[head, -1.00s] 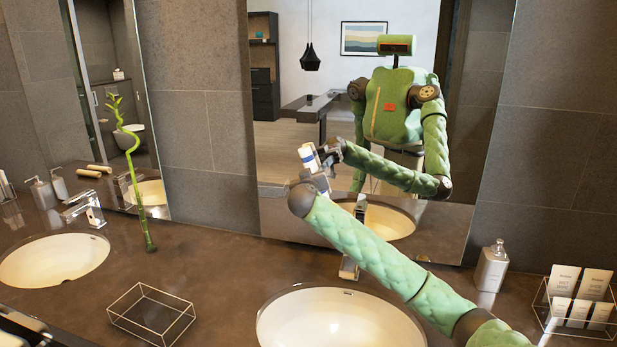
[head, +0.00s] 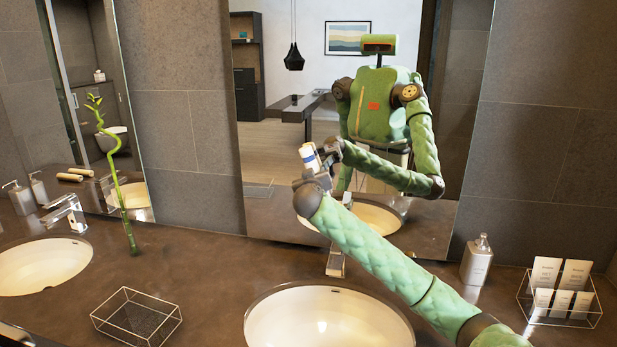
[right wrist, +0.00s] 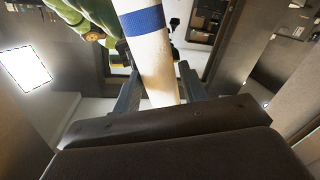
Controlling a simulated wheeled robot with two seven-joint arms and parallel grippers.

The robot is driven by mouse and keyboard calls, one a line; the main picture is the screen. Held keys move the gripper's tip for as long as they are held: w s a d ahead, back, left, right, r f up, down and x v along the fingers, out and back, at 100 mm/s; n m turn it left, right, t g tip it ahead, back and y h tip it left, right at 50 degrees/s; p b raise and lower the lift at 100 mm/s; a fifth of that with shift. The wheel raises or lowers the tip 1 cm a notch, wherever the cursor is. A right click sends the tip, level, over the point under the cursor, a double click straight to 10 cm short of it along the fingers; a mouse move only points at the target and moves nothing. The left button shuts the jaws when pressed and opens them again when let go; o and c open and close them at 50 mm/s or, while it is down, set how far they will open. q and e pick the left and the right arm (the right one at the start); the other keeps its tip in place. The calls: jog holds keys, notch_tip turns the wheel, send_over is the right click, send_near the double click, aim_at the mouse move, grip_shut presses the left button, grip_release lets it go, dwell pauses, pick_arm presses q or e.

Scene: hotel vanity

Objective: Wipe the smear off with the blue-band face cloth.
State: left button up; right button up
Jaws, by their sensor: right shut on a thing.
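The face cloth (head: 309,157) is a white roll with a blue band. My right gripper (head: 313,172) is shut on it and holds it up in front of the large mirror (head: 285,215). In the right wrist view the cloth (right wrist: 150,50) stands between the two fingers (right wrist: 155,90), with the blue band toward its far end. I cannot tell whether the cloth touches the glass. I cannot make out a smear; my arm and the cloth hide part of the mirror. My left gripper is not in view.
Below my right arm are a basin (head: 290,325) and a tap (head: 336,262). A soap dispenser (head: 477,260) and a wire rack of packets (head: 540,313) stand at right. An empty wire basket (head: 125,318), a bamboo stalk (head: 131,240) and another basin (head: 40,265) are at left.

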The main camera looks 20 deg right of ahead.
aim_at(282, 164)
jog(key=shift+s+d+r+p, duration=0.15)
jog(key=shift+r+p, duration=0.2)
jog(key=shift+r, duration=0.5)
jog(key=shift+w+a+f, duration=0.1)
jog(key=shift+w+a, duration=0.3)
jog(key=shift+a, duration=0.2)
jog(key=shift+w+a, duration=0.35)
jog(key=shift+a, duration=0.25)
jog(key=shift+w+a+b, duration=0.45)
jog(key=shift+w+a, duration=0.45)
jog(key=shift+a, duration=0.25)
jog(key=shift+a, duration=0.1)
jog(key=shift+w+a+b, duration=0.3)
jog(key=shift+w+a, duration=0.45)
jog(key=shift+a, duration=0.35)
jog(key=shift+w+a+b, duration=0.25)
jog(key=shift+w+a, duration=0.5)
jog(key=shift+a, duration=0.3)
jog(key=shift+s, duration=0.1)
